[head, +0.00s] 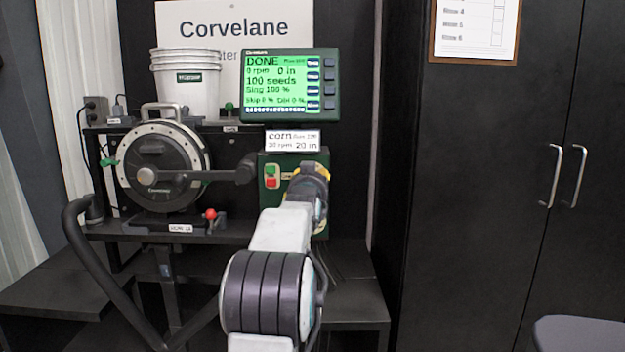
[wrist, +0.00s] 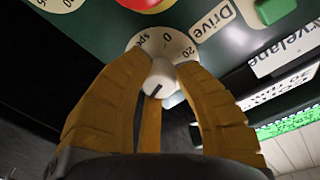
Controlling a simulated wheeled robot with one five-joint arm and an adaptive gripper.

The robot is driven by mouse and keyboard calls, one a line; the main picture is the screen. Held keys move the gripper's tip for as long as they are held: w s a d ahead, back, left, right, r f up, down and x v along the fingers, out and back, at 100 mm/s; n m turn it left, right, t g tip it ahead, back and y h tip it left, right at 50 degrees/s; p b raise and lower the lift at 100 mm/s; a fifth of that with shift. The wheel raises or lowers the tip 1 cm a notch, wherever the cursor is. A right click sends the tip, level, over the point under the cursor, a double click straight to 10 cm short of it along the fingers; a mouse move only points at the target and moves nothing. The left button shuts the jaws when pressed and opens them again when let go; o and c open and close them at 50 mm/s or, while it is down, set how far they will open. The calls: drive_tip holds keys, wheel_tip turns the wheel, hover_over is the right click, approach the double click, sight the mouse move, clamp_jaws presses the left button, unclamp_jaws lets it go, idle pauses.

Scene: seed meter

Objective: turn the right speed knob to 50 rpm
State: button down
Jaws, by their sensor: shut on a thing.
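The knob has a dark pointer line and sits on a white dial (wrist: 168,42) marked 0 and 20. The pointer line slants toward the lower left in the wrist view; fingers hide much of the dial, so its reading cannot be told. In the head view my gripper (head: 309,178) is at the green control box (head: 268,198), and my arm hides the knob. The display (head: 290,85) reads DONE, 0 rpm, 0 in and 100 seeds.
Another white dial (wrist: 55,3) lies at the wrist view's upper left. Red and green buttons (head: 271,176) sit left of my gripper.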

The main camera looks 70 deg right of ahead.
drive_tip(key=shift+r, duration=0.3)
drive_tip(key=c, duration=1.3)
unclamp_jaws()
drive_tip(key=shift+c, duration=0.2)
drive_tip(key=o, duration=0.5)
drive_tip(key=shift+f, duration=0.15)
drive_tip(key=shift+c, duration=0.2)
drive_tip(key=v, duration=1.2)
